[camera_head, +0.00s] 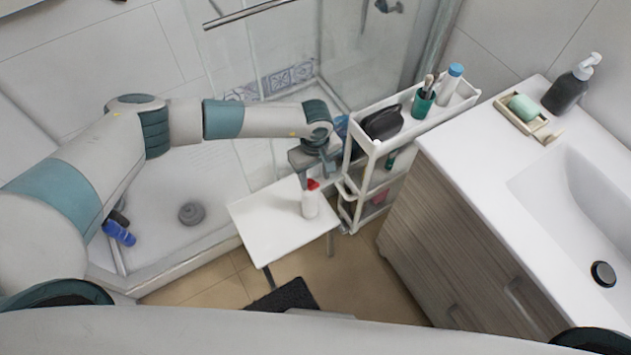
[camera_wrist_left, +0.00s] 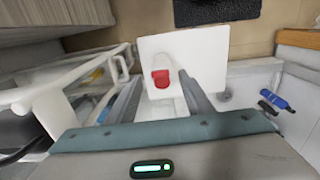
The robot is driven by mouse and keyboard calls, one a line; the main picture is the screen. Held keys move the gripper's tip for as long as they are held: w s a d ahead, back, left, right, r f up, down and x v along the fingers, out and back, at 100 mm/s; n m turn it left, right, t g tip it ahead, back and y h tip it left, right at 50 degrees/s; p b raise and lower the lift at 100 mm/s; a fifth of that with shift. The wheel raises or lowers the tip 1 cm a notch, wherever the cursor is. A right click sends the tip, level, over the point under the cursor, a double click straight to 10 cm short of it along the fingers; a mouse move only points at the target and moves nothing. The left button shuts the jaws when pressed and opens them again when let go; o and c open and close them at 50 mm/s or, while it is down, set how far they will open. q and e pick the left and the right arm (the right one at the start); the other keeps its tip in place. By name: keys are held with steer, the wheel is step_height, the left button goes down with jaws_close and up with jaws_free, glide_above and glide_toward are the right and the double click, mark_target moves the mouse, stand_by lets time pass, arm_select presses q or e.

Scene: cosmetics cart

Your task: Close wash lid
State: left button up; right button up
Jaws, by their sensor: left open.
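A white wash bottle (camera_head: 310,206) with a red lid (camera_head: 313,185) stands upright on a small white table (camera_head: 262,222). In the left wrist view the red lid (camera_wrist_left: 161,78) shows between my fingers, with the white bottle (camera_wrist_left: 172,49) partly behind it. I cannot tell whether the lid is open or shut. My left gripper (camera_head: 328,174) is open and empty, just above and behind the bottle in the head view. Its two spread fingers also show in the left wrist view (camera_wrist_left: 160,95), apart from the lid. My right gripper is not in view.
A white cart (camera_head: 376,146) stands close beside my left gripper, with bottles and a dark item on top. A washbasin cabinet (camera_head: 440,225) is to the right. A blue bottle (camera_head: 118,233) lies in the shower tray. The table's left half is clear.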

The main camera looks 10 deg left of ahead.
mark_target(315, 184)
arm_select(q)
steer(key=shift+f+p, duration=0.35)
steer(key=shift+f, duration=2.2)
steer(key=c, duration=1.1)
